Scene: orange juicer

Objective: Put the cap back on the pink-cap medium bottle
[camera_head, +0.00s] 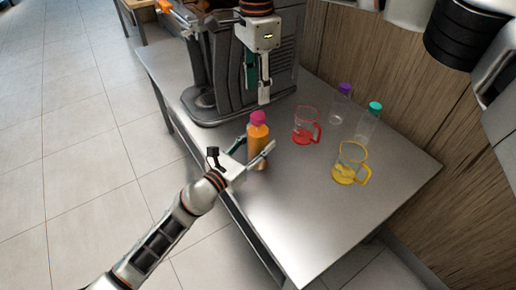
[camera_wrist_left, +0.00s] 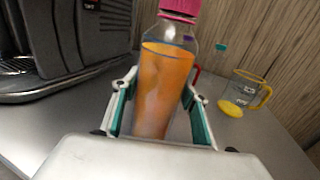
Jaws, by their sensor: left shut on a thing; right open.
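The medium bottle (camera_head: 259,143) stands upright on the metal table, filled with orange juice. Its pink cap (camera_head: 257,117) sits on top of the neck; I cannot tell whether it is screwed tight. In the left wrist view the bottle (camera_wrist_left: 165,85) stands between the fingers, and the pink cap (camera_wrist_left: 180,8) is cut by the top edge. My left gripper (camera_head: 252,148) is shut around the bottle's body from the front left. My right gripper (camera_head: 258,86) is open and empty, pointing down above and behind the bottle, apart from the cap.
A grey juicer machine (camera_head: 221,70) stands behind. To the right are a red jug (camera_head: 304,126), a yellow jug (camera_head: 348,164), a purple-capped bottle (camera_head: 341,103) and a teal-capped bottle (camera_head: 368,122). The table's front right area (camera_head: 300,220) is clear.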

